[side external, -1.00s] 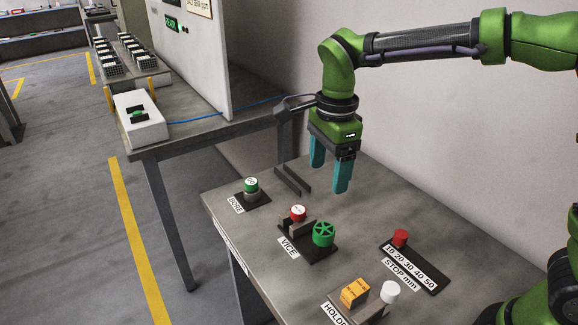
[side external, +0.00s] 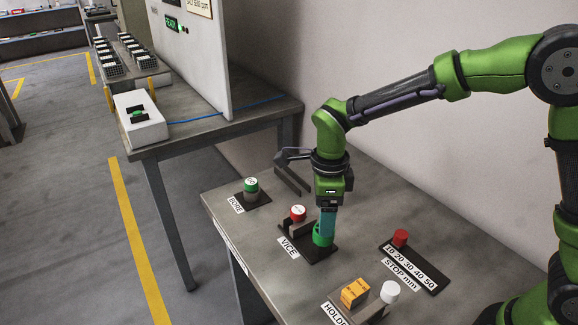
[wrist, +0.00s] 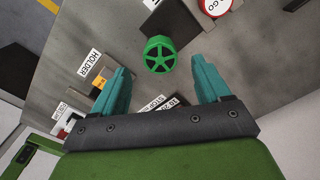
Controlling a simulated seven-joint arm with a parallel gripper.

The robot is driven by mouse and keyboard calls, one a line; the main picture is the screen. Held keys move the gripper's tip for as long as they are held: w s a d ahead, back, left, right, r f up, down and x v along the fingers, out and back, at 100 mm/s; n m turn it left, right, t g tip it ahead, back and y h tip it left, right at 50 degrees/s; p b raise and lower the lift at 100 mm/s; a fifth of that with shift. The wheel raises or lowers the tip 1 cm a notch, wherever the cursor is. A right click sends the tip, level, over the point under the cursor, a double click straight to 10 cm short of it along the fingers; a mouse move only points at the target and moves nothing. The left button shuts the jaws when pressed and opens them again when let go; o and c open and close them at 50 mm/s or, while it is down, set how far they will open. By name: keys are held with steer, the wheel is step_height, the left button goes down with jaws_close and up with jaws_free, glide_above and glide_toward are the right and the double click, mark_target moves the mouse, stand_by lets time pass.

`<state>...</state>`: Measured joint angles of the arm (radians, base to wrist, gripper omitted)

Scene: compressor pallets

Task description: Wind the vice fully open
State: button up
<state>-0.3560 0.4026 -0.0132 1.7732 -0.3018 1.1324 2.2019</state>
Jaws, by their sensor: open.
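The vice (side external: 316,255) sits on a dark plate on the grey bench, behind its VICE label. Its green spoked handwheel (side external: 318,240) is at the right end, partly hidden by my gripper (side external: 327,229) in the side view. A red cylinder with a white top (side external: 298,213) stands at the grey vice jaws; the jaw gap is not clear. In the wrist view the handwheel (wrist: 160,54) shows between and just beyond the tips of my gripper (wrist: 160,65). The teal fingers are apart, one on each side of the wheel, and contact cannot be told.
A red knob (side external: 400,238) on the STOP mm scale is to the right. The HOLDER (side external: 372,310) with an orange block (side external: 355,292) and a white cylinder (side external: 390,291) is at the front.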

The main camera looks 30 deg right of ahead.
steer(key=shift+f, duration=2.25)
steer(key=c, duration=1)
steer(key=shift+c, duration=0.2)
